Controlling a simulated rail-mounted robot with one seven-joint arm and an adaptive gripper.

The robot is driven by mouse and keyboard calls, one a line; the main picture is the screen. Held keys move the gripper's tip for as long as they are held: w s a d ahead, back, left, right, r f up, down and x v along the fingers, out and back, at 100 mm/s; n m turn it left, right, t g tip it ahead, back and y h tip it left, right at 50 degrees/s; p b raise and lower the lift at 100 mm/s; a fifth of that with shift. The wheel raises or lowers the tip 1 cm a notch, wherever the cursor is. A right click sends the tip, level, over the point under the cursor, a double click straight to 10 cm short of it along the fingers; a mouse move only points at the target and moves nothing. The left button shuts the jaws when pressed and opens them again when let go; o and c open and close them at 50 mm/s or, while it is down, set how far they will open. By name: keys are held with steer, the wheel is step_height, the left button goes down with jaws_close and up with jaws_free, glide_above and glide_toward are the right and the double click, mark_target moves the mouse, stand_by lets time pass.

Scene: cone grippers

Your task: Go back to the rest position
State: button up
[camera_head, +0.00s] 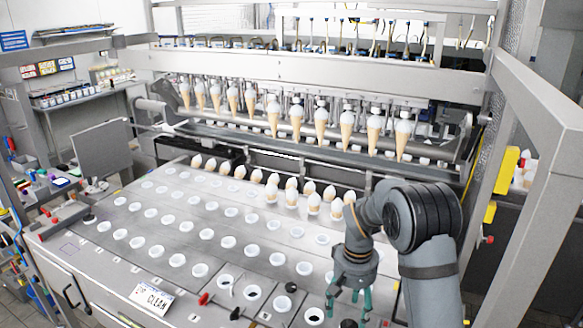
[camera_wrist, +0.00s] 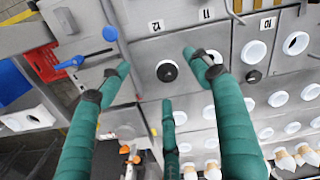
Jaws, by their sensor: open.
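My gripper (camera_head: 348,302) is at the front right of the white machine table (camera_head: 200,228), pointing down over its front edge. Its green fingers are spread and hold nothing.
Rows of white cups (camera_head: 228,242) sit in the table, some with cones (camera_head: 314,203) at the back right. Cones (camera_head: 347,122) hang in a row from the rail above. A "CLEAN" sign (camera_head: 152,299) lies at the front.

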steer(key=s+d+r, duration=0.1)
steer(key=s+r, duration=0.2)
steer(key=s, duration=0.8)
steer(key=s+d+r+b, duration=0.1)
steer(key=s+r, duration=0.3)
steer(key=s, duration=0.6)
steer(key=shift+s+r+m+b, duration=0.2)
steer(key=shift+s+m+b, duration=0.1)
steer(key=shift+s, duration=0.05)
steer(key=shift+d, duration=0.1)
